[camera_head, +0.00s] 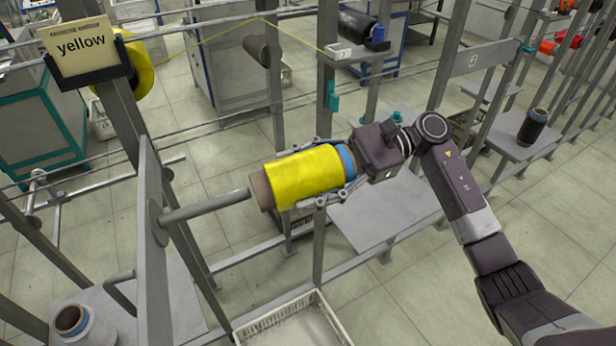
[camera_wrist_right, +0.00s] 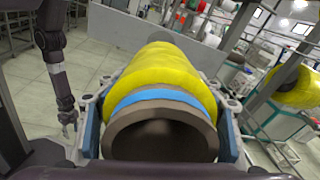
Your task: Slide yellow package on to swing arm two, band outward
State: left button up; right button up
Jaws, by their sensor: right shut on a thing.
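The yellow package (camera_head: 303,177) is a yarn-wound brown tube with a blue band (camera_head: 346,160) near one end. My right gripper (camera_head: 342,172) is shut around the banded end and holds the package in the air, tilted slightly. The bare tube end points left at a grey swing arm peg (camera_head: 205,207) on an upright plate (camera_head: 150,215). The peg tip meets the tube mouth in the head view; I cannot tell whether it is inside. The band is on the side away from the plate. The right wrist view shows the package (camera_wrist_right: 165,70) between the fingers. My left gripper (camera_wrist_right: 68,125) hangs small at left there.
A "yellow" card (camera_head: 80,45) hangs at upper left beside another yellow package (camera_head: 138,68). A bobbin (camera_head: 72,322) stands at lower left. A white crate (camera_head: 295,322) is below. Posts and rails surround the peg; a dark bobbin (camera_head: 533,127) stands at right.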

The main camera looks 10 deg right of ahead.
aim_at(239, 199)
jog(key=shift+s+a+f+b, duration=0.1)
jog(key=shift+s+a+b, duration=0.1)
jog(key=shift+a+b, duration=0.55)
jog(key=shift+s+a+f+b, duration=0.15)
jog(key=shift+a+b, duration=0.1)
jog(key=shift+a, duration=0.85)
jog(key=shift+a+r, duration=0.1)
jog(key=shift+a, duration=0.2)
jog(key=shift+s+a+b, duration=0.15)
jog(key=shift+a+b, duration=0.25)
jog(key=shift+b, duration=0.05)
jog(key=shift+s+a+f+b, duration=0.15)
jog(key=shift+a+b, duration=0.3)
jog(key=shift+a, duration=0.45)
jog(key=shift+s+a+f+b, duration=0.15)
jog(key=shift+a+b, duration=0.3)
jog(key=shift+a, duration=0.4)
jog(key=shift+s+a+b, duration=0.1)
jog(key=shift+a+b, duration=0.2)
jog(key=shift+a, duration=0.5)
jog(key=shift+a, duration=0.15)
